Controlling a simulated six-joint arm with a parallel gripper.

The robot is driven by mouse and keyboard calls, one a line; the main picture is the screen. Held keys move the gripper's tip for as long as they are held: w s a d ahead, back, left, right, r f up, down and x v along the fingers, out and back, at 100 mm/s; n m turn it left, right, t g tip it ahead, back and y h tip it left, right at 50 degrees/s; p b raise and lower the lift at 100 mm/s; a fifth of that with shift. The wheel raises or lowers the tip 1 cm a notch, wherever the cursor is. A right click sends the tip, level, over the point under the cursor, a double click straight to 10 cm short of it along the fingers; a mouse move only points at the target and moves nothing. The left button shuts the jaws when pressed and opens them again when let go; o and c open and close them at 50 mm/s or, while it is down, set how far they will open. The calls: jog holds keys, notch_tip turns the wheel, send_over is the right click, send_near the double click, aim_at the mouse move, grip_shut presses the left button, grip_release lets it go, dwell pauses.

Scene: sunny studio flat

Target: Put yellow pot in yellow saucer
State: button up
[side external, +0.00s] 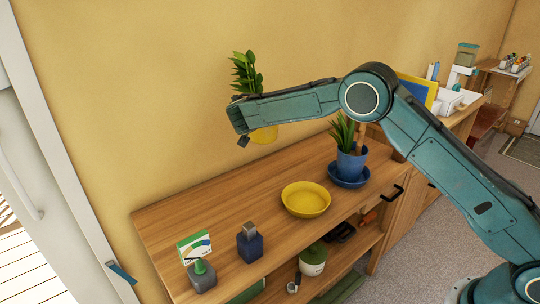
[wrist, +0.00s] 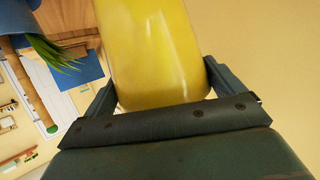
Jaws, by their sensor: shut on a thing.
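The yellow pot (side external: 265,134) holds a leafy green plant and hangs well above the wooden cabinet top, mostly hidden behind my arm in the side view. My gripper (wrist: 160,85) is shut on the yellow pot (wrist: 155,45), with one finger on each side of it in the wrist view. The yellow saucer (side external: 306,199) lies empty on the cabinet top, lower and to the right of the held pot in the side view.
A blue pot (side external: 351,164) with a plant stands in a blue saucer (side external: 349,181) right of the yellow saucer. The cabinet top (side external: 215,205) is bare left of the yellow saucer.

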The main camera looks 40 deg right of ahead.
jog(key=d+n+y, duration=0.1)
jog(key=w+d+f+n+t, duration=0.1)
jog(key=d, duration=0.1)
jog(key=d+n+t+y, duration=0.1)
jog(key=shift+w+d+f+y, duration=0.15)
jog(key=shift+w+f+y, duration=0.15)
jog(key=shift+f, duration=0.05)
jog(key=shift+d+f+n+t+y, duration=0.6)
jog(key=shift+d+n+y, duration=0.2)
jog(key=shift+d+y, duration=0.1)
jog(key=shift+s+d+f+n+y, duration=0.95)
jog(key=shift+s+d+n+y, duration=0.2)
jog(key=shift+s+n+y, duration=2.5)
jog(key=s+a+r+n+g+y, duration=0.1)
jog(key=s+a+r+n+y, duration=0.1)
jog(key=s+r+n+y, duration=0.2)
jog(key=s+r+y, duration=0.1)
jog(key=s+r, duration=0.2)
jog(key=s, duration=0.3)
jog(key=shift+s+a+r, duration=0.15)
jog(key=shift+s+r, duration=0.1)
jog(key=shift+s, duration=0.15)
jog(key=shift+f, duration=0.1)
notch_tip(320, 180, down, 16)
